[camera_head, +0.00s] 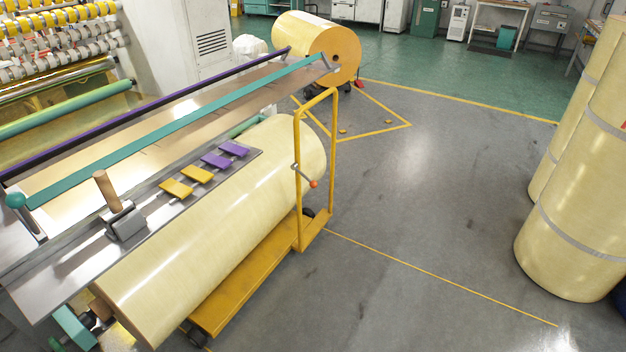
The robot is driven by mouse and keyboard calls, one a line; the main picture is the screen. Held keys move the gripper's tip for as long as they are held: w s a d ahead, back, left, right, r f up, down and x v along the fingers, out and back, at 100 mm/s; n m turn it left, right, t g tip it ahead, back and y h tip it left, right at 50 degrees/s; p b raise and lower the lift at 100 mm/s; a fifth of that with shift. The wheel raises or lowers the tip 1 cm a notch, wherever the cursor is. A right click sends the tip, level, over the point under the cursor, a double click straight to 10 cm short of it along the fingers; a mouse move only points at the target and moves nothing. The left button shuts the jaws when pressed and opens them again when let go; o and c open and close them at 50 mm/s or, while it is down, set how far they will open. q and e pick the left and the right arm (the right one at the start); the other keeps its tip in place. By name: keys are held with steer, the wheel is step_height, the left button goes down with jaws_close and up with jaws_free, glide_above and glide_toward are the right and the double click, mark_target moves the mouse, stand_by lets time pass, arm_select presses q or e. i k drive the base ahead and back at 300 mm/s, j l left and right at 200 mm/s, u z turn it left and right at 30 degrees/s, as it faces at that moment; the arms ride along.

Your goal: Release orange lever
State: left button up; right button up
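A small lever with an orange knob (313,184) sticks out from the upright yellow frame (334,135) at the end of a yellow cart (243,282). The lever's grey rod slopes down and to the right from the frame's near post. A large pale yellow roll (205,225) lies along the cart, beside the frame. Neither of my grippers shows in the head view.
A machine table with purple and yellow tabs (218,160), a wooden handle (106,190) and a teal bar (180,130) stands at left. Tall wrapped rolls (571,245) stand at right. Another roll (318,45) lies at the back. The grey floor (430,215) between is clear.

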mark_target(313, 184)
steer(key=i+z, duration=0.15)
steer(key=i, duration=0.75)
steer(key=i+j+z, duration=0.1)
steer(key=i, duration=0.75)
steer(key=j, duration=0.1)
